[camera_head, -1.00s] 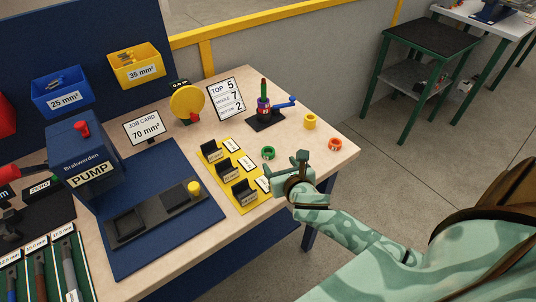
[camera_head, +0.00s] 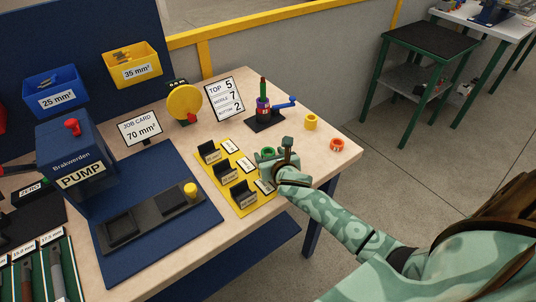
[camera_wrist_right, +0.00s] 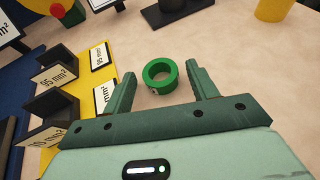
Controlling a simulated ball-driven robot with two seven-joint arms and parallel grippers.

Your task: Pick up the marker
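No pen-like marker is clear to me; the small coloured rings may be markers. A green ring (camera_wrist_right: 161,89) lies flat on the table in the right wrist view, between and slightly ahead of my right gripper's two fingers. My right gripper (camera_wrist_right: 163,76) is open and empty, with a gap on both sides of the ring. In the head view the right gripper (camera_head: 275,150) is low over the table's right part and partly covers the green ring (camera_head: 267,151). A yellow ring (camera_head: 311,122) and an orange-red ring (camera_head: 337,145) stand farther right. My left gripper is not in view.
A yellow tray (camera_head: 207,171) with black labelled holders is just left of the gripper. A small vise-like device (camera_head: 265,117) and a number card (camera_head: 224,99) stand behind. The blue pump box (camera_head: 77,155) is at left. The table's right edge is near.

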